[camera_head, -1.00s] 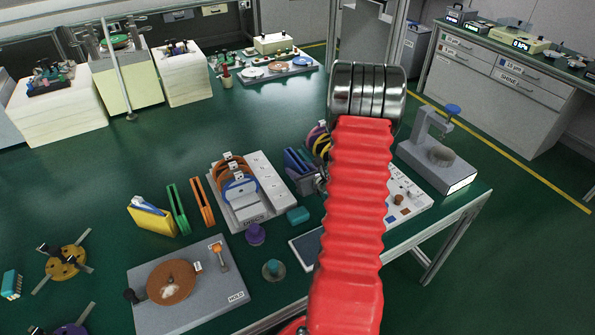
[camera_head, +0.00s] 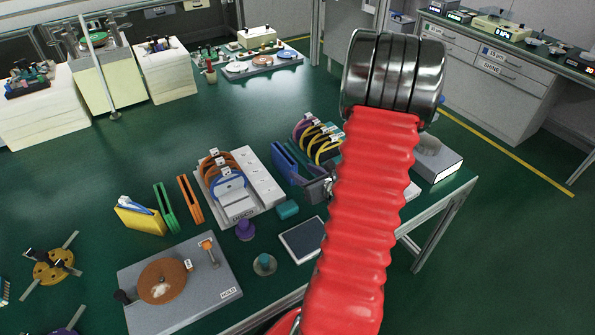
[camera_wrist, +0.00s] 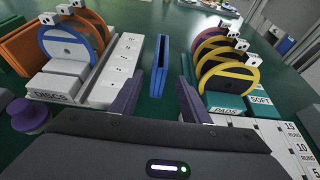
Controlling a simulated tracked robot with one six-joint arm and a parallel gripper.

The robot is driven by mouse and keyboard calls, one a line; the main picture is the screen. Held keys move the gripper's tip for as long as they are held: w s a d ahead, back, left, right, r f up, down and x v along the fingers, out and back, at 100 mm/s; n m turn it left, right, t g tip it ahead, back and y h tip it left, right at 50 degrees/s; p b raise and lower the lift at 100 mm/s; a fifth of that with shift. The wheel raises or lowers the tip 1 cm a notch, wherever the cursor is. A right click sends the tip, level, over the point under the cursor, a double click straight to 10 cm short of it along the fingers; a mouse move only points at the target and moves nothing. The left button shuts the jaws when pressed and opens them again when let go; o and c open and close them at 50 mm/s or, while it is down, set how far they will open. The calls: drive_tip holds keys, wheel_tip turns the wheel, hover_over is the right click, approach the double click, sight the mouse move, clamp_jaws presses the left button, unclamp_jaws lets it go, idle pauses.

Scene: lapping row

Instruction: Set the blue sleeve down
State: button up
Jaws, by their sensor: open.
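The blue sleeve (camera_head: 284,162) stands upright on the green bench top, between the disc rack (camera_head: 268,183) and the pad rack with yellow and purple rings. In the wrist view the narrow, open-topped blue sleeve (camera_wrist: 161,62) stands between the two spread dark fingers, with clear gaps on both sides. My gripper (camera_wrist: 159,82) is open and holds nothing. In the head view my gripper (camera_head: 312,184) is low at the near right side of the sleeve, partly hidden by my red arm.
Green (camera_head: 164,208) and orange (camera_head: 190,200) sleeves and a yellow holder (camera_head: 140,219) stand left of the disc rack. Open bench lies behind the racks.

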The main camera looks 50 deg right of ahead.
drive_tip(key=shift+s+r, duration=0.1)
idle(0.7)
drive_tip(key=shift+a, duration=0.1)
drive_tip(key=w+a+r+n+y, duration=0.3)
drive_tip(key=a+n, duration=0.1)
drive_tip(key=a, duration=0.2)
drive_tip(key=w+a+r+n+y, duration=0.3)
drive_tip(key=a+r+n, duration=0.1)
drive_tip(key=a, duration=0.3)
drive_tip(key=a+r+n+g+y, duration=0.25)
drive_tip(key=a+n, duration=0.25)
drive_tip(key=a, duration=0.4)
drive_tip(key=a+r+n+g+y, duration=0.1)
drive_tip(key=a+r+n+y, duration=0.15)
drive_tip(key=a+n, duration=0.5)
drive_tip(key=s+a+r+n+g+h, duration=0.2)
drive_tip(key=s+a+n+g, duration=0.1)
drive_tip(key=s+a+n, duration=0.35)
drive_tip(key=s+a+r+n+g+h, duration=0.2)
drive_tip(key=s+a+r+n, duration=0.1)
drive_tip(key=s+a+n, duration=0.3)
drive_tip(key=s+d+r+n+h, duration=0.1)
drive_tip(key=n, duration=0.1)
drive_tip(key=r+n+t+h, duration=0.1)
drive_tip(key=n, duration=0.1)
drive_tip(key=s+d+r+n, duration=0.1)
drive_tip(key=r+n, duration=0.1)
drive_tip(key=shift+s+d+n+h, duration=0.3)
drive_tip(key=shift+d+h, duration=0.05)
drive_tip(key=shift+h, duration=0.05)
